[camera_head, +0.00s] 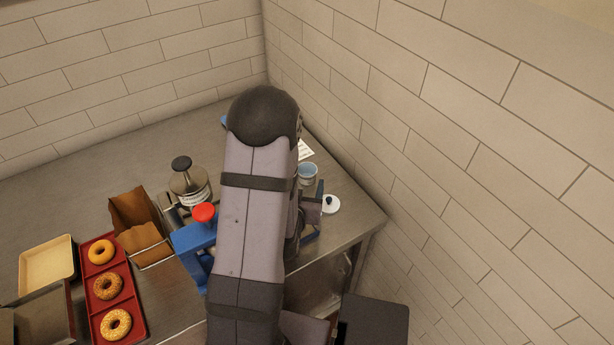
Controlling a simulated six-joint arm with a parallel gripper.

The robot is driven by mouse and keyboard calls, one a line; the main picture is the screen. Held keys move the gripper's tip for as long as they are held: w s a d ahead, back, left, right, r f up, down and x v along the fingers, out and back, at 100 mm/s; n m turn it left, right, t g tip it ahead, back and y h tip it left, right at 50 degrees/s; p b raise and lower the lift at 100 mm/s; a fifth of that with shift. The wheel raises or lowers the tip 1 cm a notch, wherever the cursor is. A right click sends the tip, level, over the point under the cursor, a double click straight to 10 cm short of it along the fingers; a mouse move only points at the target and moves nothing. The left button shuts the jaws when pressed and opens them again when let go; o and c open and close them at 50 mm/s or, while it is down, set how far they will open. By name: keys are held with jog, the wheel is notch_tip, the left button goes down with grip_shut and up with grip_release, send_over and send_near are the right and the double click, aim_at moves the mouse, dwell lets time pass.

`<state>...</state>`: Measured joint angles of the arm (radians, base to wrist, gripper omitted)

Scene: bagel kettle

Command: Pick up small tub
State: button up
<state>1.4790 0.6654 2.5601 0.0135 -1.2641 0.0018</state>
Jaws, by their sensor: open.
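A small pale-blue tub (307,173) stands near the back right of the counter, just right of my arm. My gripper (314,196) is mostly hidden behind my arm. The part of it that shows is open, close to the tub on its near side. Whether the fingers touch the tub or stand around it cannot be told from this view. The tub's lower part is partly hidden.
A white round lid-like piece with a dark knob (330,204) lies right of my gripper, near the counter's right edge. Tiled walls (440,130) rise behind.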

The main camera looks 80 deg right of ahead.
aim_at(308, 167)
jog(key=shift+d+f+b, duration=0.45)
jog(key=shift+b, duration=0.5)
jog(key=shift+d+b, duration=0.5)
jog(key=shift+b, duration=0.2)
jog(key=shift+w+d, duration=0.1)
jog(key=shift+d, duration=0.05)
jog(key=shift+d+f+p, duration=0.25)
jog(key=shift+d+p, duration=0.35)
jog(key=shift+p+x, duration=0.7)
jog(key=shift+x, duration=1.15)
jog(key=shift+w+f, duration=0.1)
jog(key=c, duration=1.1)
